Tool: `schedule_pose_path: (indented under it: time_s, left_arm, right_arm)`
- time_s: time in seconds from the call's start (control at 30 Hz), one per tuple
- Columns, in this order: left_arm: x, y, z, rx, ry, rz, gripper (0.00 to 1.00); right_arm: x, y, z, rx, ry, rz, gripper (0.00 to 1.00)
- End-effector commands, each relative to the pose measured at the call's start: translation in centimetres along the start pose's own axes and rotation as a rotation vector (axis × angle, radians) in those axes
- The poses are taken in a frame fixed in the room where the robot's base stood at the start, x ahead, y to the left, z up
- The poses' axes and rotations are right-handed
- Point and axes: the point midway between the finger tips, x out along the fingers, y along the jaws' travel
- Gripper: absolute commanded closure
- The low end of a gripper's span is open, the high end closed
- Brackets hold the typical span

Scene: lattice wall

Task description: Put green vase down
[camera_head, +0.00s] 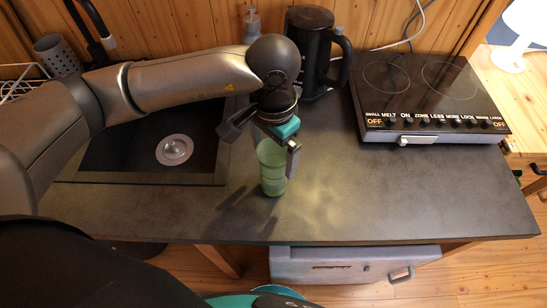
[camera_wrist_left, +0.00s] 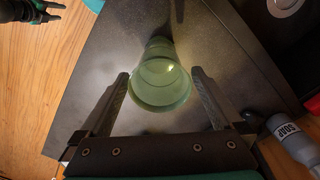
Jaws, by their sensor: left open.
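The green vase (camera_head: 271,170) stands upright on the dark countertop (camera_head: 340,205), to the right of the sink. In the left wrist view the green vase (camera_wrist_left: 160,82) shows its round rim between the fingers. My left gripper (camera_head: 276,150) is at the top of the vase. In the left wrist view my left gripper (camera_wrist_left: 158,82) is open, with one finger on each side of the vase and a visible gap beside it.
A black sink with a round drain (camera_head: 174,150) lies to the left. A black kettle (camera_head: 312,55) and a hob (camera_head: 425,95) stand behind and right. A soap bottle (camera_wrist_left: 292,139) shows in the wrist view. The counter's front right is clear.

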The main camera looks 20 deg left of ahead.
Motion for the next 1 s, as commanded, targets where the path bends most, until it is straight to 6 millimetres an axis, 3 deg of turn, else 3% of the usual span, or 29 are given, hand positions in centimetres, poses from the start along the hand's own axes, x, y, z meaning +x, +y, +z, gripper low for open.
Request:
schedule_pose_path:
  time_s: [0.2,0.4,0.6,1.0]
  left_arm:
    - [-5.0,-0.1,-0.1,0.001,0.006,-0.003,0.0]
    - [-8.1,0.0,-0.1,0.001,0.002,-0.001,0.0]
    - [-9.1,0.0,0.0,-0.001,0.0,0.001,0.0]
    - [-9.1,0.0,0.0,0.0,0.0,0.001,0.0]
  right_arm:
    - [0.5,0.0,0.0,0.0,0.0,0.0,0.5]
    - [0.7,0.0,0.1,0.0,0.0,0.0,0.5]
    - [0.7,0.0,0.1,0.0,0.0,0.0,0.5]
    - [0.7,0.0,0.1,0.001,0.0,0.0,0.5]
